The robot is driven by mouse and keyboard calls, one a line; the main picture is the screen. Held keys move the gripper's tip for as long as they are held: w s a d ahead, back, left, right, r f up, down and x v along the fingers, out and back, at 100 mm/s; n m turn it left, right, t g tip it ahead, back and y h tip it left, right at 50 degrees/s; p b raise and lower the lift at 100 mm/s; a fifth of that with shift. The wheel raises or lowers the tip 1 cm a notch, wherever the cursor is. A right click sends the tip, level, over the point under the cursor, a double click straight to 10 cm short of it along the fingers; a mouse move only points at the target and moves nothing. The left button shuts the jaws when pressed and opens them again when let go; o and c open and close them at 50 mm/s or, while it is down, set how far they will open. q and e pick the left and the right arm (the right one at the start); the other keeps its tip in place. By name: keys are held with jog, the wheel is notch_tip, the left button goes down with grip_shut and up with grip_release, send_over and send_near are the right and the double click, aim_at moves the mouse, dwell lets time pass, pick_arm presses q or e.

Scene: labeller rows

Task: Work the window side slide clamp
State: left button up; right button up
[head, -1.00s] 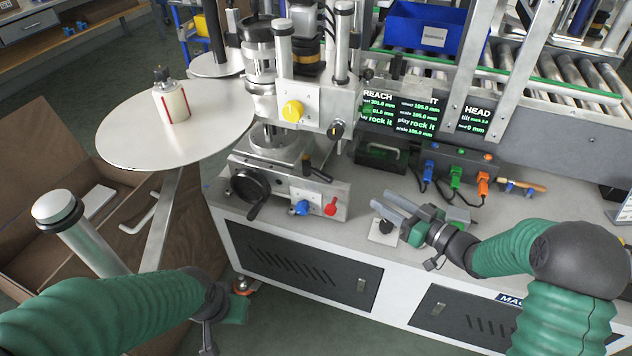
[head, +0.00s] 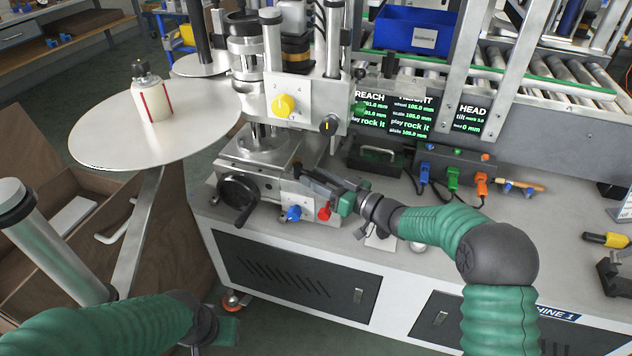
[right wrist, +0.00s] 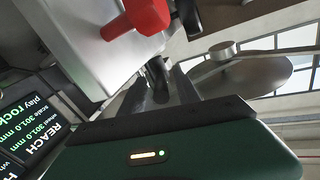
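The machine's slide block (head: 270,185) carries a blue knob (head: 293,213) and a red lever (head: 324,213) on its front. The red lever also shows large at the top of the right wrist view (right wrist: 136,20). My right gripper (head: 313,181) is at the right end of the block, just above the red lever. A short dark post (right wrist: 157,72) stands by its fingers in the right wrist view. The fingers overlap dark parts, so their gap and any contact are unclear. My left gripper (head: 222,328) hangs low at the front left, with its fingertips not clear.
A black handwheel (head: 239,192) sits on the block's left. A round plate (head: 100,150) with a white roll (head: 152,102) is at left. A display (head: 420,113) and a box with coloured plugs (head: 450,165) are behind my right arm.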

jog(key=shift+a, duration=0.1)
grip_shut()
dwell(1.4)
